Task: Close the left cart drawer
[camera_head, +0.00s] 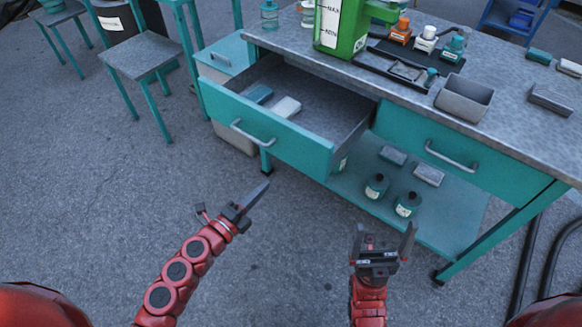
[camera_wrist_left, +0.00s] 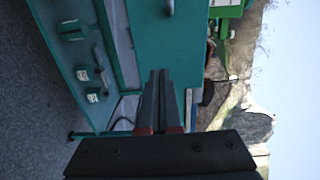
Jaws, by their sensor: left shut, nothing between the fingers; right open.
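The left cart drawer (camera_head: 268,135) is teal with a silver bar handle and is pulled well out of the cart (camera_head: 500,105) in the head view. My right gripper (camera_head: 386,236) is open and empty, in front of the lower shelf.
The right drawer (camera_head: 455,148) is shut. The cart top holds a green canister (camera_head: 342,28), a black tray with bottles and a grey bin (camera_head: 464,98). Bottles stand on the lower shelf (camera_head: 450,225). A stool (camera_head: 142,55) stands at the left. The floor before the drawer is clear.

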